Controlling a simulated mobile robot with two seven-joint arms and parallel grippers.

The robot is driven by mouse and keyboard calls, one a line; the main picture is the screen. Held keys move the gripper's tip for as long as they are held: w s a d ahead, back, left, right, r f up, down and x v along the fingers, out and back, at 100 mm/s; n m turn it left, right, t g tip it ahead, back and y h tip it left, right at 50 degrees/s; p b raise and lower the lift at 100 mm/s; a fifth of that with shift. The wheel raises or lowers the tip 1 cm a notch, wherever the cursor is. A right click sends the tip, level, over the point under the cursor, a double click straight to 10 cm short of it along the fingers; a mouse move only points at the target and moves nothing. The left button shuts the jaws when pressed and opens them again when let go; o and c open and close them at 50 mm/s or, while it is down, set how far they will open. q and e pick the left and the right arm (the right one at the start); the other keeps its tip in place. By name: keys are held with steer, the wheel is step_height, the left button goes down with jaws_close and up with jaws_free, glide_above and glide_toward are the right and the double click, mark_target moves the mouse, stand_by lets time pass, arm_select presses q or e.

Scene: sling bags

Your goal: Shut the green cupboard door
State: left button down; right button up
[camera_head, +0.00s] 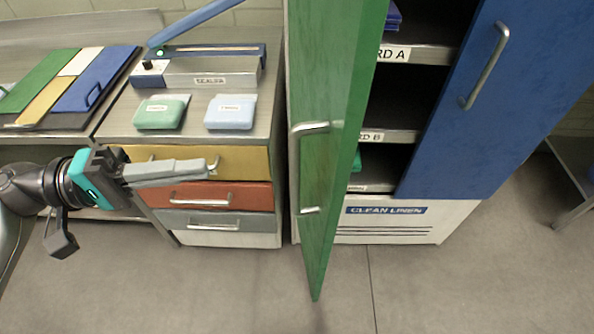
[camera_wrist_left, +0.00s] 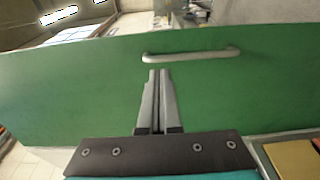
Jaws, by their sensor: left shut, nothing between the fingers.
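The green cupboard door (camera_head: 335,75) stands open, jutting out toward me from the cupboard's left side. It has a silver handle (camera_head: 295,170) on its left-hand face. My left gripper (camera_head: 212,167) is shut and empty, to the left of the door, with a gap between its fingertips and the door. In the left wrist view the door (camera_wrist_left: 70,90) fills the width, and the fingertips (camera_wrist_left: 159,74) point at its face just below the handle (camera_wrist_left: 190,55). My right gripper is not in view.
The blue door (camera_head: 470,130) covers the cupboard's right side. Shelves (camera_head: 385,136) show between the doors, above a clean linen base (camera_head: 400,222). Left of the cupboard is a drawer unit (camera_head: 222,195) with a sealer (camera_head: 210,72) and two packs on top. The floor in front is clear.

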arm_select(q)
steer(key=p, duration=0.3)
glide_toward(330, 155)
steer(key=d, duration=0.4)
steer(key=shift+w+d+r, duration=0.2)
steer(key=shift+w+d, duration=0.05)
steer(key=shift+w, duration=0.15)
steer(key=shift+w+d+f, duration=0.1)
steer(key=shift+d, duration=0.5)
steer(key=shift+d, duration=0.1)
